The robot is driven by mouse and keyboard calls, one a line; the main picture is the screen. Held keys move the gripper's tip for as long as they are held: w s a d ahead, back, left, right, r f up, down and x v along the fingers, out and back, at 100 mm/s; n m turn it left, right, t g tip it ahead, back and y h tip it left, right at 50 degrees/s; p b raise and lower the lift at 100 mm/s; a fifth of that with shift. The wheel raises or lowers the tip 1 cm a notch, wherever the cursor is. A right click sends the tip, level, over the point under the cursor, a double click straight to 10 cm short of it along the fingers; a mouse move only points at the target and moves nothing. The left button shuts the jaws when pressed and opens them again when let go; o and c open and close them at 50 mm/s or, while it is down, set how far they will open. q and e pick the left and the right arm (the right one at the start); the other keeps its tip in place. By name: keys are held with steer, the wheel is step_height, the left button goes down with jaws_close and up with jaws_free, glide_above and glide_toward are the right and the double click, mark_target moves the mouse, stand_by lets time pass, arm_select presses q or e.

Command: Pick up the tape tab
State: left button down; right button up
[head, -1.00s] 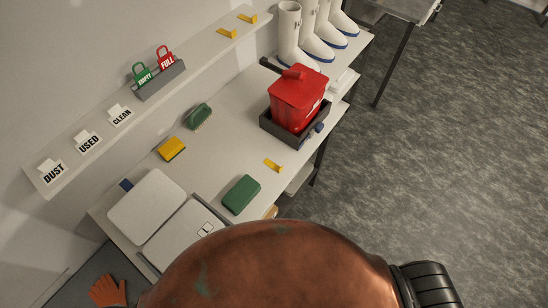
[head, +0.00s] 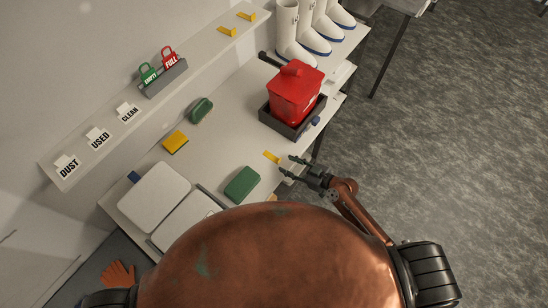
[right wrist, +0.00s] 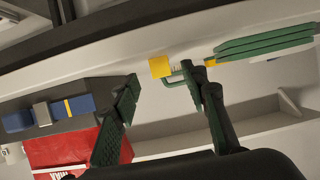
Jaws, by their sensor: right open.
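A small yellow tape tab (head: 271,157) lies on the white bench near its front edge, between the red bin and a green pad. My right gripper (head: 287,165) is open and empty, just right of the tab at the bench edge. Its two dark green fingertips point toward the tab, with a small gap left. In the right wrist view a yellow piece (right wrist: 159,66), which looks like the tab, shows between the spread fingers (right wrist: 164,78). My left gripper is not in view.
The red bin (head: 296,95) stands in a dark tray (head: 275,123) behind the gripper. The green pad (head: 242,184) lies left of it. A yellow sponge (head: 175,142) and another green pad (head: 202,110) lie farther back. White boots (head: 290,35) stand at the far end.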

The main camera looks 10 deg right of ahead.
mark_target(280, 160)
steer(key=x, duration=0.1)
steer(key=p+x, duration=0.1)
steer(key=x, duration=0.2)
steer(key=shift+w+a+r, duration=0.3)
steer(key=shift+w+a+f+p, duration=0.15)
steer(key=shift+w+a+p, duration=0.05)
steer(key=shift+p, duration=0.1)
steer(key=shift+f, duration=0.1)
steer(key=c, duration=0.8)
